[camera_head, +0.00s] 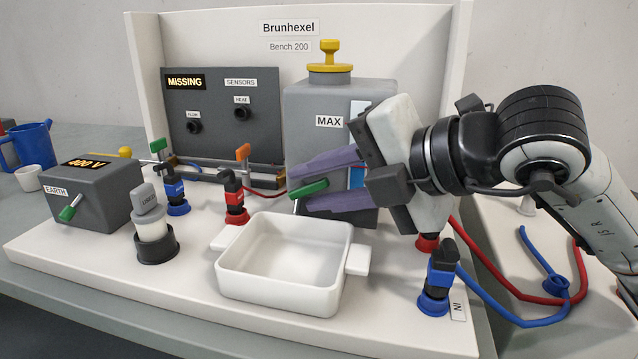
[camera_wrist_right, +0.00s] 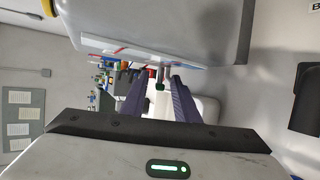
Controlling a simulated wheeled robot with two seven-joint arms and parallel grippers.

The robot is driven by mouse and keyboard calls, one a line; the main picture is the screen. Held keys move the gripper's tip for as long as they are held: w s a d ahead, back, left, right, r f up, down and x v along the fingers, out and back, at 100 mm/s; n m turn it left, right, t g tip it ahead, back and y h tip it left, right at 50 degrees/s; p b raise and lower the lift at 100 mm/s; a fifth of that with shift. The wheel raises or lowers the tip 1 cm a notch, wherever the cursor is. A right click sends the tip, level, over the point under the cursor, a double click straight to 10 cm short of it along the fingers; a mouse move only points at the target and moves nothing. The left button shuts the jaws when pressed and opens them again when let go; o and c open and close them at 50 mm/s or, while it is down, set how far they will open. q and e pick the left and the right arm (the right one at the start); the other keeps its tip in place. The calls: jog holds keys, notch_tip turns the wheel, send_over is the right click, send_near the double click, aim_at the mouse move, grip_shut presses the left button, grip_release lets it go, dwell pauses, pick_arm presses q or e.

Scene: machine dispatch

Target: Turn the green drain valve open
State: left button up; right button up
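The green drain valve handle (camera_head: 308,188) is low on the front of the grey tank (camera_head: 305,130), above the white tray. My right gripper (camera_head: 301,187) comes in from the right with its two purple fingers apart, one above and one below the handle. In the right wrist view the green handle (camera_wrist_right: 160,86) shows between the fingertips of my right gripper (camera_wrist_right: 158,90), with a gap on both sides. The valve's body is mostly hidden by the fingers. My left gripper is not in view.
A white tray (camera_head: 231,288) stands below the gripper. Red and blue couplings (camera_head: 235,207) stand left of the tank, with another blue one (camera_head: 433,300) at front right. A grey EARTH box (camera_head: 105,197) and a capped bottle (camera_head: 152,229) are left. Hoses (camera_head: 520,320) lie right.

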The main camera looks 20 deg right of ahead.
grip_shut()
jog(key=shift+r, duration=0.1)
